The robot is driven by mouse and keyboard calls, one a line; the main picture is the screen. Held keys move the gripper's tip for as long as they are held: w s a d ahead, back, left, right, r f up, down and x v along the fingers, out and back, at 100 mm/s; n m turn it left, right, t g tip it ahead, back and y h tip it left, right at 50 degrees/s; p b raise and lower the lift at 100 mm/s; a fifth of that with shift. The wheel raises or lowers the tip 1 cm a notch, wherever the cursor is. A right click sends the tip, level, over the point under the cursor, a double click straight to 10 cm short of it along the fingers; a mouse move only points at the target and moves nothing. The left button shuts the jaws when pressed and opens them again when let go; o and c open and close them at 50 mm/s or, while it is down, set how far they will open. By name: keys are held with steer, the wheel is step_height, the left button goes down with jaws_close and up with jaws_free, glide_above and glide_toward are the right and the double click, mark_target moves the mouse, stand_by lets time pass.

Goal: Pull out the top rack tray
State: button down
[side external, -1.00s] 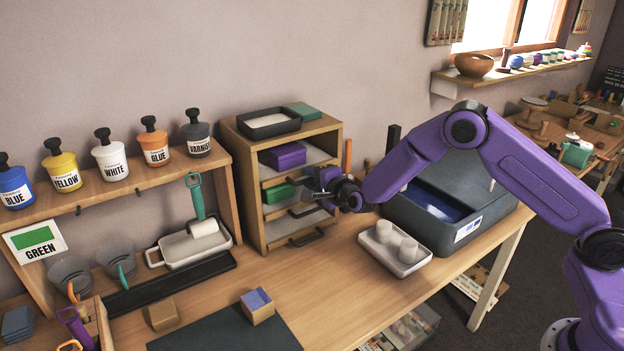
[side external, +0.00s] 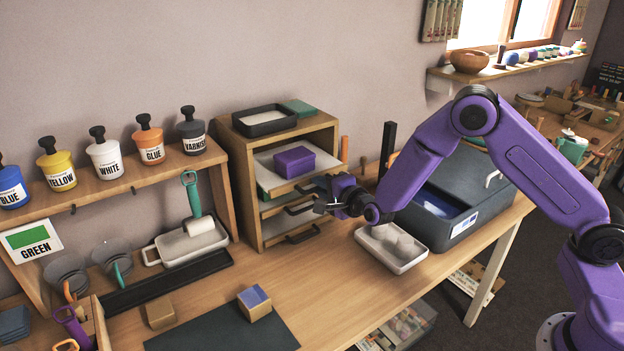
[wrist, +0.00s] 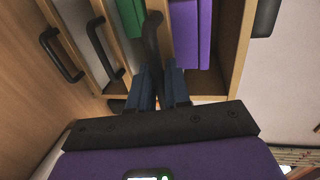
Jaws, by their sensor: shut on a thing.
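The wooden rack (side external: 326,134) stands against the wall at the back of the table. Its top tray (side external: 264,163) sticks out of the front, with a purple box (side external: 294,161) lying on it. My gripper (side external: 324,198) is at the front of this tray. In the wrist view its two fingers (wrist: 160,80) are shut on the dark tray handle (wrist: 152,38). The purple box (wrist: 185,35) shows beside the handle there. The lower trays with dark handles (side external: 303,235) stay in the rack, and a green box (wrist: 130,18) shows in one of them.
A white paint tray with a roller (side external: 186,245) is on the left. A dark tray (side external: 264,121) sits on the rack. Small blocks (side external: 255,302) lie in front.

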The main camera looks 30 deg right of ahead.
steer(key=f+v, duration=0.2)
steer(key=v, duration=0.8)
steer(key=shift+s, duration=0.45)
steer(key=c, duration=1.3)
jaws_free()
steer(key=v, duration=1.2)
